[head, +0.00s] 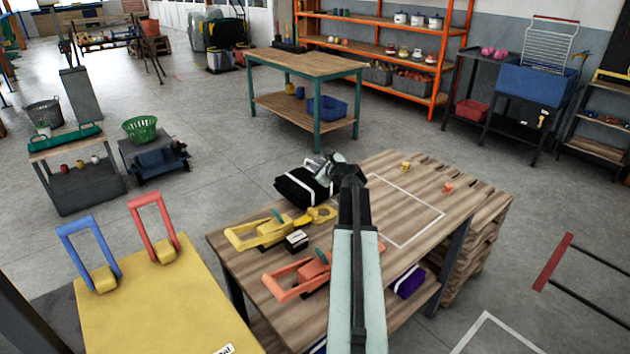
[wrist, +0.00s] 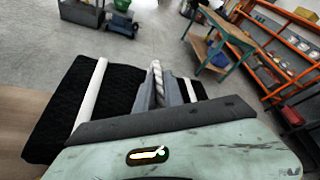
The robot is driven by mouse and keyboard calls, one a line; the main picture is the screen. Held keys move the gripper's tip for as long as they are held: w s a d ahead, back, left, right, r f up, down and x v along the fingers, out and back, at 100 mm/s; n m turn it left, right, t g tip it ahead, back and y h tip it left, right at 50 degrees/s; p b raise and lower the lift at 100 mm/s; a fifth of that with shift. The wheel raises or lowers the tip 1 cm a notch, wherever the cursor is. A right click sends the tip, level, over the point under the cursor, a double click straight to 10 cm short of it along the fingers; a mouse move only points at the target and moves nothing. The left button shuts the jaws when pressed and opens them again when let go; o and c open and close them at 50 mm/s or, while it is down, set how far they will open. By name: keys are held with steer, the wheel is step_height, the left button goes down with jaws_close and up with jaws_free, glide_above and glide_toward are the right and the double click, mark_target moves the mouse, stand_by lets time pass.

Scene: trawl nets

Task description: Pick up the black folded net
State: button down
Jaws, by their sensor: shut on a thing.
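The black folded net (head: 296,189) is a dark bundle with white bands, at the far left edge of the wooden worktable (head: 225,246). In the wrist view the net (wrist: 52,112) spreads to the left and around my fingers, with a white band across it. My gripper (head: 328,172) is shut on the net, at its right side in the head view. In the wrist view the grey fingers (wrist: 165,92) stand in front of the net and hide part of it. I cannot tell whether the net touches the table.
A yellow tool (head: 262,233), an orange tool (head: 297,277) and a small black box (head: 296,241) lie left of my arm. A white outlined square (head: 405,213) on the table is clear. Two small blocks lie beyond it. A green-legged table (head: 305,66) stands behind, across open floor.

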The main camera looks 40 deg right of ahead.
steer(key=shift+r, duration=0.1)
step_height(320, 180, up, 10)
steer(key=p, duration=1)
